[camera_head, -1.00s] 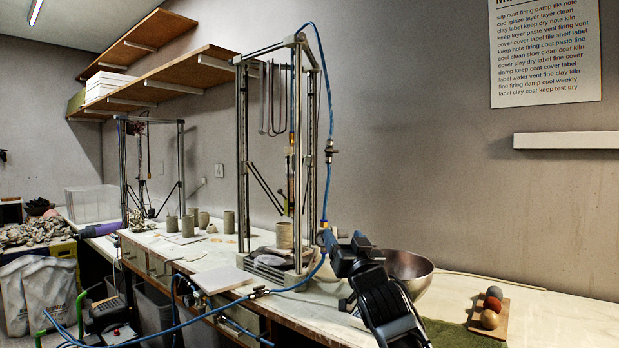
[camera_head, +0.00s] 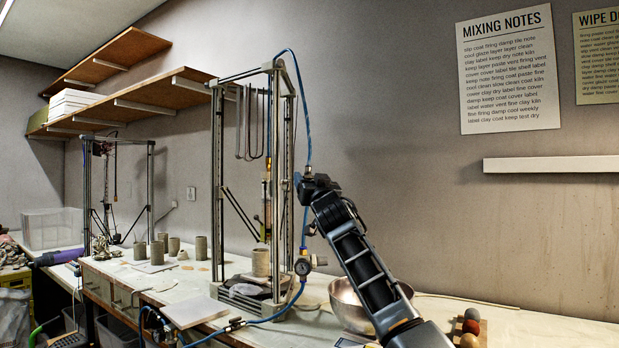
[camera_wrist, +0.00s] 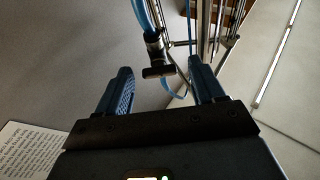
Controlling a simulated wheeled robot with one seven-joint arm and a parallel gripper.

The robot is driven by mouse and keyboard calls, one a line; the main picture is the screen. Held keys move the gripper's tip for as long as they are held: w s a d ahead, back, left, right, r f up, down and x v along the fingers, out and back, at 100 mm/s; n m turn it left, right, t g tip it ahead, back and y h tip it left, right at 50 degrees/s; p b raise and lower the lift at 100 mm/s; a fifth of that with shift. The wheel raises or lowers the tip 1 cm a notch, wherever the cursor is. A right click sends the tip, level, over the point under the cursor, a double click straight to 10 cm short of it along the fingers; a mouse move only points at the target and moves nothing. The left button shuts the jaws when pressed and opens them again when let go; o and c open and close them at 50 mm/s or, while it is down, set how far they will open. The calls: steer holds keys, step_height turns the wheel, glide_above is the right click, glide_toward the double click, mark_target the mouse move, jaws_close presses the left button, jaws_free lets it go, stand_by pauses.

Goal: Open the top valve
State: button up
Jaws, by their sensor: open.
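The top valve (camera_wrist: 154,44) sits on the blue hose beside the tall metal frame (camera_head: 287,150). In the wrist view its dark handle (camera_wrist: 160,71) lies crosswise between and slightly beyond my fingertips. My gripper (camera_wrist: 160,70) is open, with one blue finger on each side of the handle and gaps to both. In the head view my gripper (camera_head: 306,180) is at the right of the frame and largely covers the valve. I cannot tell the exact depth between fingers and handle.
A metal bowl (camera_head: 345,300) stands beneath my arm. The frame posts are close to my gripper. A wall shelf (camera_head: 550,164) is at right.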

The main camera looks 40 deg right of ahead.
steer(key=shift+x, duration=1.05)
